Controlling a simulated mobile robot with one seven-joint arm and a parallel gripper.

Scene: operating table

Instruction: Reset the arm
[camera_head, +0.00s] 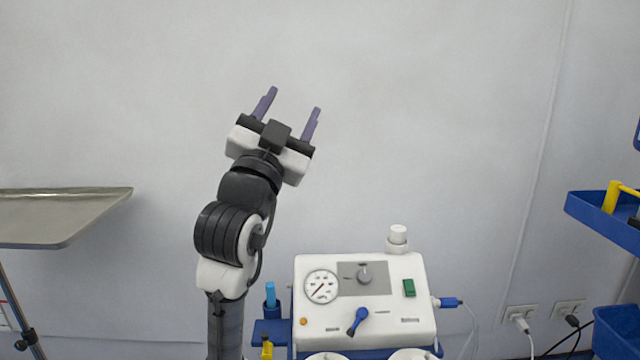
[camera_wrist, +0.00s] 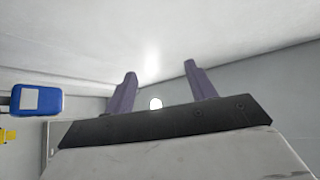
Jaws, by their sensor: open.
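My gripper (camera_head: 293,98) is raised in front of the pale wall in the head view, left of the picture's middle. Its two purple fingers point up and slightly right, spread apart with nothing between them. In the wrist view my gripper (camera_wrist: 160,82) also shows open and empty, with both fingers above a dark plate. My arm stands nearly upright below it, bending a little to the right toward the top. The gripper touches nothing.
A white machine (camera_head: 365,310) with a gauge and knobs stands right of my arm, low down. A metal tray (camera_head: 60,215) on a stand is at the left. Blue bins (camera_head: 602,218) are at the right edge. The wall area around the gripper is clear.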

